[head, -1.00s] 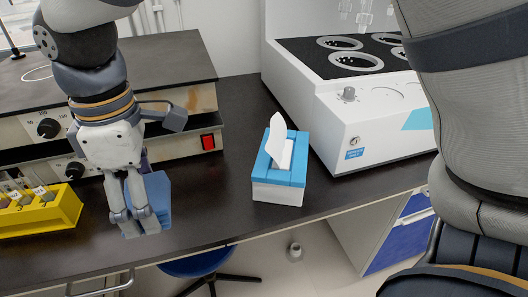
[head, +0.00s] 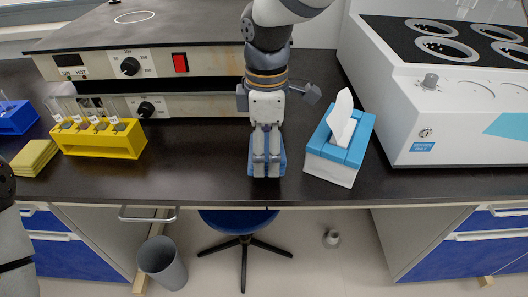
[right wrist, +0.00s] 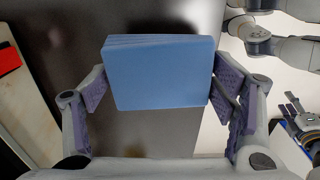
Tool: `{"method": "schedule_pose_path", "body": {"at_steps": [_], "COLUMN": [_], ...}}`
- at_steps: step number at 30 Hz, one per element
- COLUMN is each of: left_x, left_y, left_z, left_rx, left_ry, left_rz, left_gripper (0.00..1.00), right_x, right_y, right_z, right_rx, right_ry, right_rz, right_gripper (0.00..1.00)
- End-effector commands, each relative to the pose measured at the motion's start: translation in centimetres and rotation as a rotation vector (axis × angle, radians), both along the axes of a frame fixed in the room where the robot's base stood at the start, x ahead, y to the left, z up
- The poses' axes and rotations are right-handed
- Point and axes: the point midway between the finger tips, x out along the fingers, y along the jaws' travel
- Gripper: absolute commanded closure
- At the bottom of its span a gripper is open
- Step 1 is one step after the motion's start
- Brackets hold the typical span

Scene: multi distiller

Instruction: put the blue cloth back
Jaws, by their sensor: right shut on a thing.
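The blue cloth (head: 281,160) is a flat folded block with layered edges. In the head view it is over the dark bench near its front edge, left of the tissue box, partly hidden by my right gripper (head: 266,170). In the right wrist view the cloth (right wrist: 160,75) sits between the finger pads, and the right gripper (right wrist: 165,95) is shut on its two sides. I cannot tell whether the cloth touches the bench.
A white and blue tissue box (head: 338,148) stands close right of the cloth. A yellow tube rack (head: 100,140), a folded yellow cloth (head: 35,157) and a blue rack (head: 15,117) are at left. Hotplates (head: 150,65) stand behind; a white bath unit (head: 440,130) is at right. The bench (head: 195,170) between rack and cloth is clear.

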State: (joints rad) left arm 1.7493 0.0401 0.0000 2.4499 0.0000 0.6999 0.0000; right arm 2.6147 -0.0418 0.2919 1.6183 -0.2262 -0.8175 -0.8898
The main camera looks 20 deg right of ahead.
Motion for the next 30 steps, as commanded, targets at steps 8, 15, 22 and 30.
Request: {"method": "schedule_pose_path", "body": {"at_steps": [8,15,22,30], "left_x": [-0.5,-0.4,-0.4,-0.4], "left_y": [0.0,0.0,0.0,0.0], "left_z": [-0.5,-0.4,-0.4,-0.4], "left_rx": [0.000,0.000,0.000,0.000], "left_ry": [0.017,0.014,0.015,0.015], "left_rz": [0.000,0.000,0.000,0.000], "left_gripper": [0.60,0.60,0.60,0.60], "right_x": [0.7,0.7,0.7,0.7], "right_y": [-0.4,-0.4,-0.4,-0.4], "right_z": [-3.9,-3.8,-4.1,-4.1], "right_rx": [0.000,0.000,0.001,0.001], "right_ry": [-0.003,-0.006,-0.005,-0.005], "right_rz": [-0.001,-0.001,-0.001,-0.001], "right_gripper": [0.53,0.53,0.02,0.02]}}
